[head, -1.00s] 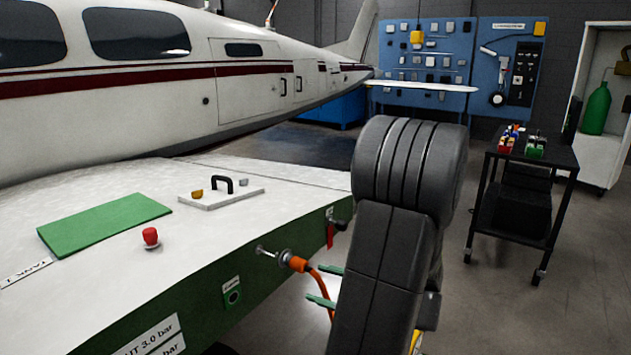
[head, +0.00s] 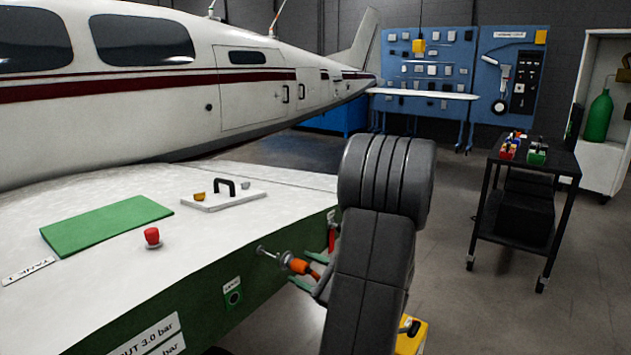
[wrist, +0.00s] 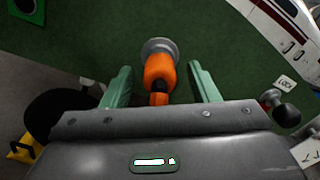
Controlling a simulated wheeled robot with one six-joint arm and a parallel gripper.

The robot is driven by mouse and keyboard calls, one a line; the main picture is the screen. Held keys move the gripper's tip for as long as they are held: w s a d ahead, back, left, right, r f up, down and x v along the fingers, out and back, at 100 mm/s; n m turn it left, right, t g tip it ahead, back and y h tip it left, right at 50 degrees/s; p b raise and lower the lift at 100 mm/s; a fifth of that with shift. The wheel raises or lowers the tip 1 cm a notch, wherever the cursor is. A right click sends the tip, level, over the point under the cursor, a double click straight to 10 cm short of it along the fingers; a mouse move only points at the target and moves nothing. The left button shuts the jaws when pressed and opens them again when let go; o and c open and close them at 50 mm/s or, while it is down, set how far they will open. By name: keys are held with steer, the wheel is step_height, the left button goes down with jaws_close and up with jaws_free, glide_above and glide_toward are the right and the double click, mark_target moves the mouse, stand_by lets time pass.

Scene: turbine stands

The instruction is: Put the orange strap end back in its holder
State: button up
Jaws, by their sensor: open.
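The orange strap end (head: 300,266) sits at a metal collar (head: 284,257) on the green side panel of the wing, and its strap is mostly hidden by my arm. In the wrist view the orange strap end (wrist: 160,72) points at the panel, with the grey round collar (wrist: 159,46) at its far end. I cannot tell whether the collar is its holder. My gripper (head: 309,271) is open. Its green fingers (wrist: 160,78) stand on either side of the strap end, with gaps showing on both sides.
A black knob (wrist: 286,114) with a red part is right of the gripper in the wrist view, near a LOCK label (wrist: 285,82). A yellow item (head: 411,335) is low behind my arm. A black cart (head: 519,200) stands right.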

steer(key=shift+w+a, duration=0.2)
steer(key=shift+a, duration=0.1)
stand_by(0.6)
jaws_close()
